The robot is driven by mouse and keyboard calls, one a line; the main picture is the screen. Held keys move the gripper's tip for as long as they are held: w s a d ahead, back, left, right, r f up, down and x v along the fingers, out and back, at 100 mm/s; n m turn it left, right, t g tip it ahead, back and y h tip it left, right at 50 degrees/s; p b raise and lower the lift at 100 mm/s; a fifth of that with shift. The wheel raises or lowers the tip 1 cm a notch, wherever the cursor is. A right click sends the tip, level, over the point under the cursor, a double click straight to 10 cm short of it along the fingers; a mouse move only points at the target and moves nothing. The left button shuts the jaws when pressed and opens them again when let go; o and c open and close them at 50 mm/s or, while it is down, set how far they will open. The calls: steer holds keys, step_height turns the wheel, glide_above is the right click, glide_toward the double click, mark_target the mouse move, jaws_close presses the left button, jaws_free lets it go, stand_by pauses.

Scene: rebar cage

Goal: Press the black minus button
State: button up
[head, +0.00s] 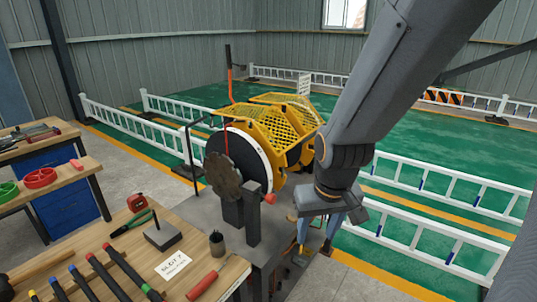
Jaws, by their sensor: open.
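I cannot make out a black minus button in the head view. A machine with a yellow mesh guard (285,125) and a large dark toothed disc stands on a grey metal stand (228,222) in the middle. My gripper (315,249) points down at the right side of this stand, at the end of my arm coming from the upper right. Its two fingers are apart, with nothing seen held between them. My arm and gripper hide part of the stand and whatever lies behind them.
Another bench (45,180) stands farther left. White railings (440,230) cross the green floor behind and to the right.

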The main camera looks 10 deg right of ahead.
stand_by(0.3)
steer(key=shift+f, duration=0.1)
steer(key=c, duration=0.6)
steer(key=shift+f+b, duration=0.3)
steer(key=shift+b, duration=0.1)
steer(key=c, duration=0.3)
steer(key=shift+g, duration=0.6)
steer(key=f+b, duration=0.3)
steer(key=f, duration=0.1)
steer(key=f+b, duration=0.4)
steer(key=w+f+b, duration=0.1)
steer(key=f+b, duration=0.3)
steer(key=shift+f, duration=0.3)
jaws_close()
steer(key=shift+r, duration=0.1)
steer(key=shift+s, duration=0.1)
